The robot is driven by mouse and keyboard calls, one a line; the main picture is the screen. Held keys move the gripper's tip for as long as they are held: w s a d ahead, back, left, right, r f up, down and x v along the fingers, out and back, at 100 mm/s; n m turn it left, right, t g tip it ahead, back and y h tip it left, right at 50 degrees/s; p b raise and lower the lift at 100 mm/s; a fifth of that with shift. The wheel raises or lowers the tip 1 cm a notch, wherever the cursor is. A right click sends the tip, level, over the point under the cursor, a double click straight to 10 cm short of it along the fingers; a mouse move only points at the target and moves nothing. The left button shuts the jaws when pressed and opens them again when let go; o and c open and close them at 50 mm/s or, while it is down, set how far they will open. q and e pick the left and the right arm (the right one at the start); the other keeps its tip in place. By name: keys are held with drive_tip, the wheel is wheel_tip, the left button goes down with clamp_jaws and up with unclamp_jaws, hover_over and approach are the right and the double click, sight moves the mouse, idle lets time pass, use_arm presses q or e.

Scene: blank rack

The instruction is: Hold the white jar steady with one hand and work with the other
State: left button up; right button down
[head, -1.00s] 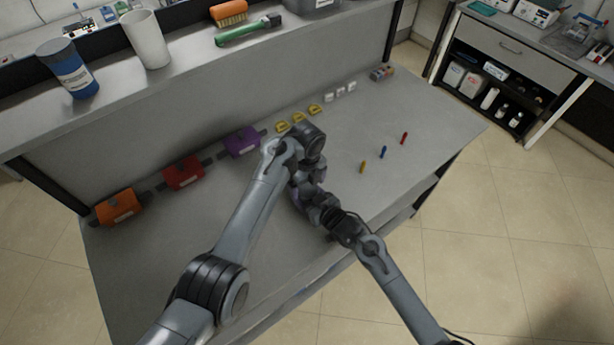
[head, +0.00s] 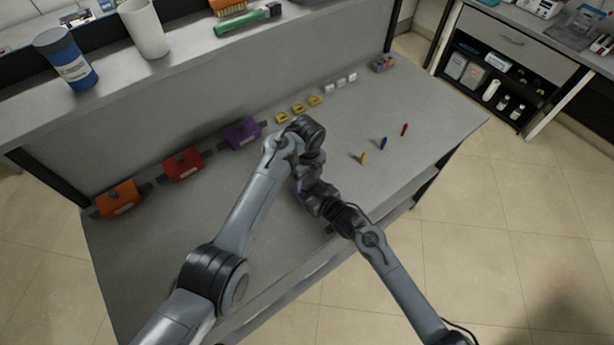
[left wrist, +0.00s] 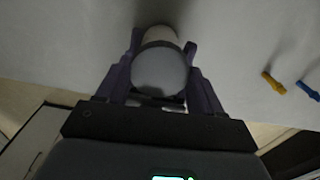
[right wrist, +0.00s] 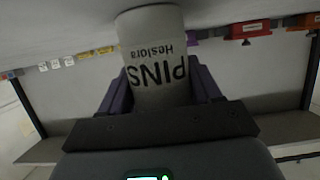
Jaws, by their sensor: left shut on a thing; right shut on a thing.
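The white jar (right wrist: 160,60) shows in the right wrist view with a label reading "PINS", upside down. My right gripper (right wrist: 158,78) is shut on its body from the side. In the left wrist view, my left gripper (left wrist: 163,50) is shut around the jar's round grey top (left wrist: 160,70), with a strip of the white body (left wrist: 158,34) beyond it. I cannot tell whether the grey top is turned or loose. In the head view, my arms meet over the bench's front part and hide the jar and most of both grippers.
On the bench (head: 250,270) stand orange (head: 119,200), red (head: 183,166) and purple (head: 241,133) boxes at the back left. The front left of the bench is clear.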

use_arm(q)
drive_tip(key=n, duration=0.2)
drive_tip(key=shift+n, duration=0.4)
drive_tip(key=o, duration=1.2)
drive_tip(key=shift+c, duration=0.2)
drive_tip(key=shift+r, duration=0.1)
drive_tip(key=shift+r, duration=2.2)
drive_tip(key=shift+c, duration=0.3)
wheel_tip(320, 180, up, 3)
drive_tip(key=m, duration=0.3)
drive_tip(key=shift+r, duration=0.1)
drive_tip(key=shift+f, duration=3.9)
